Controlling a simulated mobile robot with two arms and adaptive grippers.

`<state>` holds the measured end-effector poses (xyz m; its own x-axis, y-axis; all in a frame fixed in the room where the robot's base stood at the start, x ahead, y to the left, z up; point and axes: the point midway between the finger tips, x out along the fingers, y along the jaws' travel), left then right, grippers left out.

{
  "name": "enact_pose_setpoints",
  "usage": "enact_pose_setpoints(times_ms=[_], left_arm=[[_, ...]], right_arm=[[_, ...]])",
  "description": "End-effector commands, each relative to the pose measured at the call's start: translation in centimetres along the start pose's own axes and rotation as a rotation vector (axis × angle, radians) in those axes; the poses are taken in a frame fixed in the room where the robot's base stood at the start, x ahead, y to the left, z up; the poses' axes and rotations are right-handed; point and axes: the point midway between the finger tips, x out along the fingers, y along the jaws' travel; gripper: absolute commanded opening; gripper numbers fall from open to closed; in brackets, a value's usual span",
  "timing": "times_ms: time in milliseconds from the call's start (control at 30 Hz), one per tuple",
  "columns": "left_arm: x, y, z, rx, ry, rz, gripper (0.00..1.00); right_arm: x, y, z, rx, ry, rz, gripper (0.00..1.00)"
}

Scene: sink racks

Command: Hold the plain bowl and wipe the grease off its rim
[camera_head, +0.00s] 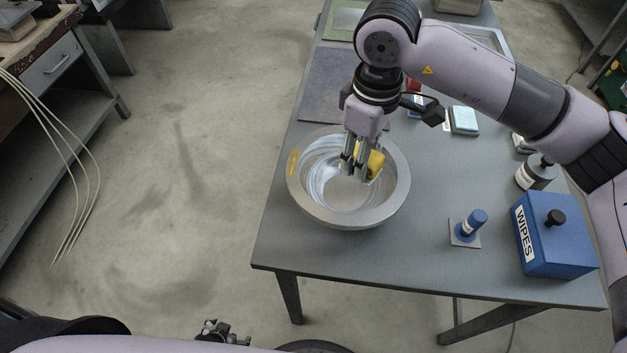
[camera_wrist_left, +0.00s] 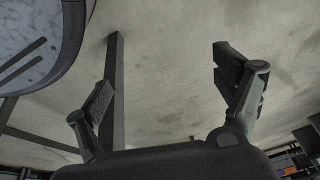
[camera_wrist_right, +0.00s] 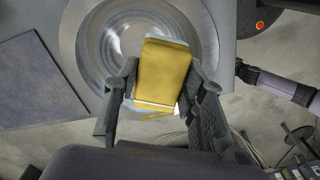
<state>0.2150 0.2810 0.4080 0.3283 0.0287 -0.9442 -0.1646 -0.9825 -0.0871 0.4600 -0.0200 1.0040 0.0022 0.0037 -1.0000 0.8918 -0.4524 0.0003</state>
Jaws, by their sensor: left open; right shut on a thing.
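The plain metal bowl (camera_head: 398,190) stands upright near the table's front left corner. A yellow grease patch (camera_head: 293,162) lies on its left rim. My right gripper (camera_head: 360,165) points down over the bowl's inside, shut on a yellow sponge (camera_head: 375,164). In the right wrist view the sponge (camera_wrist_right: 163,72) is between the fingers, with the bowl (camera_wrist_right: 72,35) behind it. Whether the sponge touches the bowl I cannot tell. My left gripper (camera_head: 224,333) is low at the bottom edge, away from the bowl. Its fingers are open and empty in the left wrist view (camera_wrist_left: 162,80).
A dark mat (camera_head: 325,85) lies behind the bowl. The table is clear in front of the bowl.

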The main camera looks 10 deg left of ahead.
Motion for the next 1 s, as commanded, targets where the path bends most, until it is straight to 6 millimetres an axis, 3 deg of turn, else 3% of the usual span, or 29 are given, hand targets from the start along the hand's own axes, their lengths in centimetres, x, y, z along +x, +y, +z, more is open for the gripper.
enact_pose_setpoints(times_ms=[33, 267, 533, 700, 833, 1000], left_arm=[[-0.5, -1.6, -3.0, 0.0, 0.056, -0.016, 0.89], [-4.8, -6.3, -15.2, -0.009, 0.289, -0.056, 0.89], [-13.8, -9.0, -28.3, 0.008, 0.566, -0.06, 0.89], [-21.3, -8.8, -35.1, 0.033, 0.739, -0.035, 0.89], [-27.8, -7.6, -39.2, 0.062, 0.869, 0.0, 0.89], [-36.5, -3.4, -42.1, 0.128, 1.022, 0.1, 0.89]], right_arm=[[0.0, 0.0, 0.0, 0.001, 0.0, 0.0, 0.15], [0.0, 0.0, 0.0, 0.001, 0.0, 0.0, 0.15], [0.0, 0.0, 0.0, 0.002, 0.0, 0.0, 0.15], [0.0, 0.0, 0.0, 0.002, 0.0, 0.0, 0.15], [0.0, 0.0, 0.0, 0.002, 0.0, 0.0, 0.15], [0.0, 0.0, 0.0, 0.002, 0.0, 0.0, 0.15]])
